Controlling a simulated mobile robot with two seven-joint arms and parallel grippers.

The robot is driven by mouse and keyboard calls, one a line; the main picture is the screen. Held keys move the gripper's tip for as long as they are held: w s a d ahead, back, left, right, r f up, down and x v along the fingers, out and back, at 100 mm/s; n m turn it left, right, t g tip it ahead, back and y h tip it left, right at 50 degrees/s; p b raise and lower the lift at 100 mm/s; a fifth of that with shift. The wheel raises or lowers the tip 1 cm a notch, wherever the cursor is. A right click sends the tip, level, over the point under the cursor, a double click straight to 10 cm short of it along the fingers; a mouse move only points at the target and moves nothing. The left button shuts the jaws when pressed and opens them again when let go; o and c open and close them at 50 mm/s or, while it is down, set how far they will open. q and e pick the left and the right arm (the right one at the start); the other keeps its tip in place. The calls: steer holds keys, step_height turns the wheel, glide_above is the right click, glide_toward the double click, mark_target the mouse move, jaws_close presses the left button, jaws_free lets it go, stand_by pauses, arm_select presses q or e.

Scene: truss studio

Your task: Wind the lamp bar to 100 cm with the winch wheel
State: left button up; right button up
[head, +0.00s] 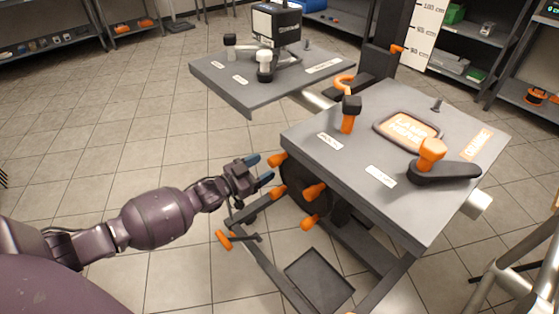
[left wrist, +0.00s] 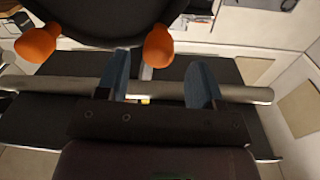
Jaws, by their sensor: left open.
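The winch wheel (head: 292,184) is a dark disc with several orange knobs, on the left side of the grey winch table. My left gripper (head: 259,169) is open, its blue fingers pointing at the wheel from the left. In the left wrist view, the dark wheel (left wrist: 100,14) fills the top, and one orange knob (left wrist: 157,46) lies just past the gap between the fingertips (left wrist: 158,62). I cannot tell whether they touch. A white height scale (head: 424,36) stands at the back right with an orange pointer (head: 397,48) beside it. The lamp bar is not clearly identifiable. My right gripper is out of view.
The winch table (head: 400,115) carries a black-and-orange lever (head: 444,168), an orange-stemmed knob (head: 348,118) and a lit panel (head: 408,130). A second grey table (head: 215,77) holds a black box (head: 276,23). A small orange handle (head: 224,240) sits low by the frame. Tiled floor is clear at left.

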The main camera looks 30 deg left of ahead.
mark_target(270, 164)
arm_select(q)
steer(key=x, duration=0.2)
steer(key=b+x, duration=0.1)
steer(key=x, duration=0.1)
steer(key=shift+w+d+f, duration=0.2)
steer(key=shift+w+f, duration=0.05)
steer(key=shift+w, duration=0.05)
steer(key=shift+w+d+r, duration=0.15)
steer(key=shift+w+d, duration=0.05)
steer(key=shift+w, duration=0.35)
steer(key=shift+c, duration=0.2)
jaws_close()
